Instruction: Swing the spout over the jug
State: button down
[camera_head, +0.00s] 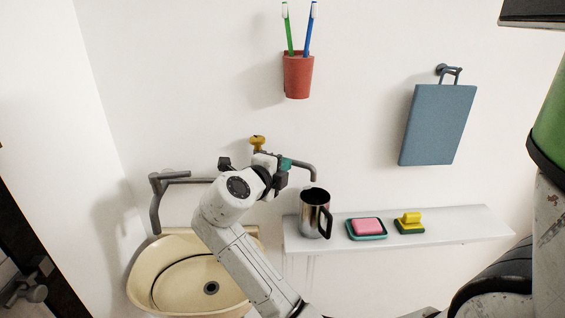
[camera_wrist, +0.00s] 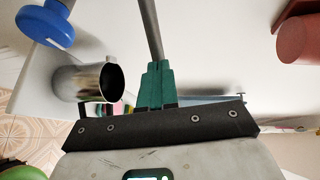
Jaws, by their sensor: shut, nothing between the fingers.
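The spout (camera_head: 305,165) is a grey pipe that runs right from behind my gripper and bends down at its end. Its tip is above the mouth of the jug (camera_head: 311,222) in the head view, with a small gap. The jug is steel with a dark handle and stands upright on the shelf's left end. It also shows in the wrist view (camera_wrist: 78,83). My gripper (camera_head: 287,164) has teal fingers, shut, at the spout's pipe. In the wrist view the pipe (camera_wrist: 148,25) extends from beyond the fingertips (camera_wrist: 156,66); I cannot tell whether they touch it. My arm hides the spout's base.
The white shelf (camera_head: 460,222) holds a pink soap in a teal dish (camera_head: 367,228) and a yellow-green brush (camera_head: 409,222). A cream basin (camera_head: 145,285) is at lower left, below a grey rail (camera_head: 156,205).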

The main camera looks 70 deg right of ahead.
jog(key=shift+d, duration=0.1)
jog(key=shift+s+d+n+t+b, duration=0.25)
jog(key=shift+d+n+t+b, duration=0.5)
jog(key=shift+t+b, duration=0.3)
jog(key=shift+s+d+n+t+b, duration=0.25)
jog(key=shift+d+n+t+b, duration=0.25)
jog(key=shift+n+t+b, duration=0.55)
